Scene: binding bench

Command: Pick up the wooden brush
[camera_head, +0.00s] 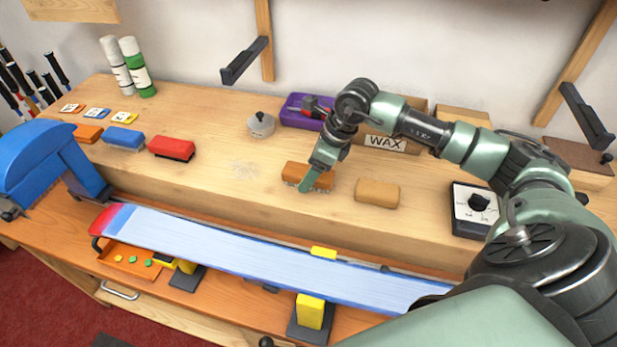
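The wooden brush (296,171) is a brown block with pale bristles along its lower edge, on the raised wooden shelf in the head view. My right gripper (308,184) comes down from the upper right and is at the brush, with one green finger across its front. That finger hides part of the brush, and the other finger is hidden. I cannot tell whether the fingers press on the brush. The brush appears to rest on the shelf. My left gripper is not in view.
A tan block (377,193) lies just right of the brush. A purple tray (297,111) and a grey round-lidded item (261,124) stand behind. A red brush (172,148) and a blue brush (123,138) are left. A ski (230,252) lies in front, below the shelf.

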